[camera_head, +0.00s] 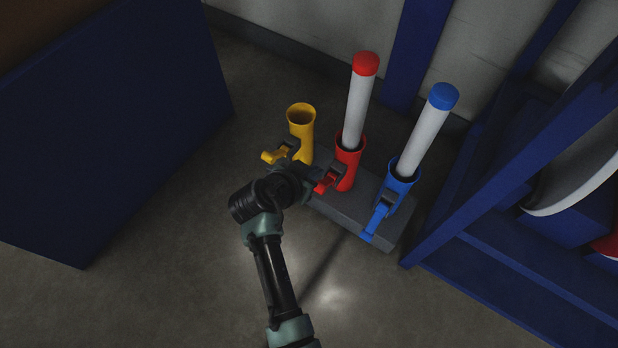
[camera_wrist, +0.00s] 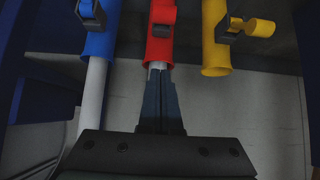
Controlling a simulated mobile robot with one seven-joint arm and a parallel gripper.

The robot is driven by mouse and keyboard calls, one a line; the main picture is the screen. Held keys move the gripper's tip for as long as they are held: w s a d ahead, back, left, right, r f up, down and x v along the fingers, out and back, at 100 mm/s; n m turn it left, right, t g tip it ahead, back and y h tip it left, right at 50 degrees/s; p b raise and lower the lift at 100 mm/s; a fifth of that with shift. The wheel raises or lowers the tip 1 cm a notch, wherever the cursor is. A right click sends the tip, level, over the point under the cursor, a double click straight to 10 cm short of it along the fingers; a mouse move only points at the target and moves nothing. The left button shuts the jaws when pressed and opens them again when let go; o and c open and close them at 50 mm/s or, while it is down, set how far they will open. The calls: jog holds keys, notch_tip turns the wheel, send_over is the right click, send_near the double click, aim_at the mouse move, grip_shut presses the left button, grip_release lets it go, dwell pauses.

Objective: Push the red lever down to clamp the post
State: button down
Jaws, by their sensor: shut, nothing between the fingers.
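The red lever (camera_head: 328,181) sticks out from the front of the red socket (camera_head: 348,168); it also shows in the wrist view (camera_wrist: 161,30). A white post with a red cap (camera_head: 362,92) stands in that socket, leaning slightly. My gripper (camera_wrist: 161,73) is shut and empty, its fingers pointing at the red socket in the wrist view. In the head view my wrist is close to the left of the red lever and hides part of the base. I cannot tell whether the fingertips touch anything.
The blue socket (camera_head: 397,190) holds a blue-capped post (camera_head: 427,125), its blue lever (camera_head: 376,221) hanging down. The yellow socket (camera_head: 301,130) is empty, its yellow lever (camera_head: 274,156) sticking out. A grey base (camera_head: 345,207) carries all three.

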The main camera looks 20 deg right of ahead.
jog(key=b, duration=0.3)
send_over(318, 187)
jog(key=w+d, duration=0.1)
jog(key=d, duration=0.1)
jog(key=f, duration=0.4)
jog(key=shift+w+a+f, duration=0.1)
jog(key=shift+w+f, duration=0.1)
jog(key=shift+f, duration=0.05)
jog(key=shift+s+a+f+b, duration=0.25)
jog(key=shift+a+f+b, duration=0.05)
jog(key=shift+f, duration=0.2)
jog(key=shift+s+a+f+b, duration=0.2)
jog(key=shift+a+f+b, duration=0.1)
jog(key=shift+f, duration=0.2)
jog(key=shift+s+a+f, duration=0.2)
jog(key=shift+a+f, duration=0.05)
jog(key=shift+f, duration=0.2)
jog(key=shift+b, duration=0.3)
jog(key=shift+s+a+f+h+b, duration=0.2)
jog(key=shift+a+f+h+b, duration=0.1)
jog(key=shift+b, duration=0.15)
